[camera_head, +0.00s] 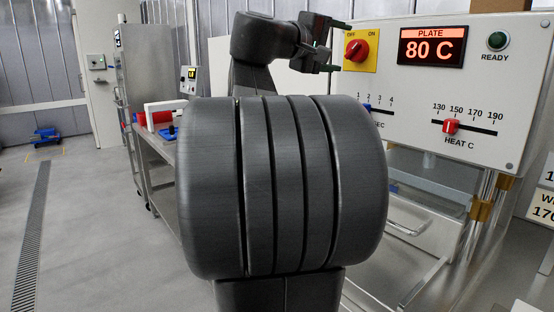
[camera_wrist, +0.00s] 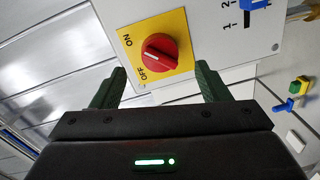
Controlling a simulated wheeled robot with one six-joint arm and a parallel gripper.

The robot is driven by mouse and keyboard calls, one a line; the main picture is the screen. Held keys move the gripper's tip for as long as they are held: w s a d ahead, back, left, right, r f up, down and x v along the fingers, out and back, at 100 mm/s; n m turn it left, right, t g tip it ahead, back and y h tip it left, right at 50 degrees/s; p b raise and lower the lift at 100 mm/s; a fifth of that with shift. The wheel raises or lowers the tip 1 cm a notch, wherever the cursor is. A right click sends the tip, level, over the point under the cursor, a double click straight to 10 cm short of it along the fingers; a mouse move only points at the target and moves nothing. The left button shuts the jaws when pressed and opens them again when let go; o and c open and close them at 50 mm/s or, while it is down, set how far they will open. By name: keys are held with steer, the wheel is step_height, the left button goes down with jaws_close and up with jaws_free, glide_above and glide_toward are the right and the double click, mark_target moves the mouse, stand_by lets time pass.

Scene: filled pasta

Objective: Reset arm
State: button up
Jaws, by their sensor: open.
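My gripper (camera_head: 343,46) is raised in front of the control panel (camera_head: 420,90), beside the red rotary knob (camera_head: 357,50) on its yellow OFF/ON plate (camera_head: 373,62). In the wrist view my gripper (camera_wrist: 160,74) is open. Its two dark green fingers stand apart on either side of the red knob (camera_wrist: 161,55), with nothing held between them. The knob carries a white mark; exactly where it points is hard to tell. My large dark arm links cover the middle of the head view.
The panel has a red display (camera_head: 431,48) reading PLATE 80 C, a green READY lamp (camera_head: 496,41), a blue slider (camera_head: 367,107) and a red HEAT slider (camera_head: 450,126). A metal bench (camera_head: 160,150) stands left.

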mark_target(351, 49)
steer(key=x, duration=0.5)
steer(key=shift+d, duration=0.2)
steer(key=shift+w+r+n+p, duration=0.25)
steer(key=shift+n+p, duration=0.15)
steer(key=shift+p, duration=0.35)
steer(key=shift+s+a+n+p, duration=0.1)
steer(key=shift+s+n+p, duration=0.1)
steer(key=shift+n+p, duration=0.7)
steer(key=shift+w+n+p, duration=0.1)
steer(key=shift+n+p, duration=0.7)
steer(key=shift+n, duration=0.1)
steer(key=n+p, duration=0.5)
steer(key=shift+g+h, duration=0.3)
steer(key=shift+h, duration=0.1)
steer(key=n+p, duration=0.6)
steer(key=p, duration=0.1)
steer(key=shift+a+f+n+h+p, duration=0.1)
steer(key=shift+n+h+p, duration=0.2)
steer(key=shift+n+p, duration=0.4)
steer(key=shift+f, duration=0.15)
